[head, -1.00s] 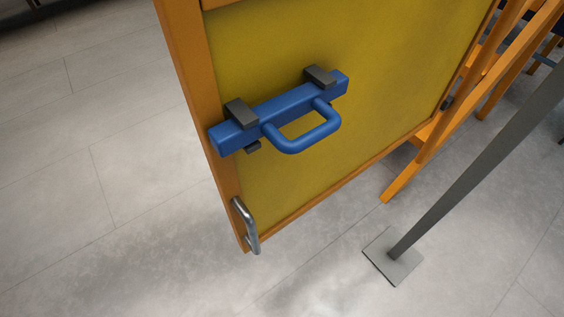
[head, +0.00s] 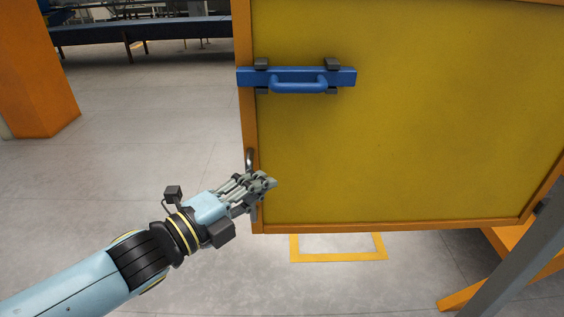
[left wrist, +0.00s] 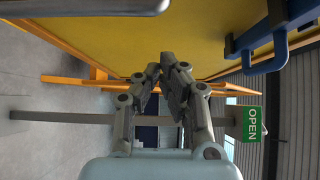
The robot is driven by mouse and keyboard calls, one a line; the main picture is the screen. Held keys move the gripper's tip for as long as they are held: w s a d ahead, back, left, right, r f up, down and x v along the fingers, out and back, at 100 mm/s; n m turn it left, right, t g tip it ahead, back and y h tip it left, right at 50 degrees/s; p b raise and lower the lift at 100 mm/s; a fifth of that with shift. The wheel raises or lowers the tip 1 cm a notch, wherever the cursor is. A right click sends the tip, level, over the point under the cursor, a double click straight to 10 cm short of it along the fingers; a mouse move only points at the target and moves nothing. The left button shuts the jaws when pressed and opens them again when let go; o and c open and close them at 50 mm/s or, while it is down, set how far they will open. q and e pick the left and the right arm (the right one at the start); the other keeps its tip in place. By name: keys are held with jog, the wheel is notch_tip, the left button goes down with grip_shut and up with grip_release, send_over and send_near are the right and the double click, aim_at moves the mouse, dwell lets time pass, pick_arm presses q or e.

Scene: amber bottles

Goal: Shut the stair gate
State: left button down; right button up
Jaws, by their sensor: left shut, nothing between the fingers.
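The stair gate (head: 400,130) is a yellow panel in an orange frame, filling the right of the head view. A blue sliding bolt (head: 296,78) with a loop handle sits in dark brackets near its upper left edge. A metal pull handle (head: 250,158) is low on the left frame edge, partly hidden by my left gripper. My left gripper (head: 270,183) is shut and empty in front of the gate's lower left corner, beside that handle; I cannot tell if it touches. In the left wrist view its fingers (left wrist: 172,75) are closed together, with the blue bolt (left wrist: 270,35) at upper right. My right gripper is out of view.
An orange post (head: 38,75) stands at the far left, with open floor between it and the gate. A yellow floor outline (head: 340,257) lies below the gate. A grey post (head: 520,270) is at lower right. A green OPEN sign (left wrist: 252,124) shows in the left wrist view.

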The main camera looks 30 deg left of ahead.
pick_arm(q)
send_near(299, 149)
jog(key=w+d, duration=0.1)
jog(key=d, duration=0.2)
jog(key=shift+w+a, duration=0.3)
jog(key=shift+w, duration=0.3)
jog(key=shift+w+a, duration=0.3)
jog(key=shift+w, duration=0.35)
jog(key=shift+w+a, duration=0.25)
jog(key=shift+w, duration=0.35)
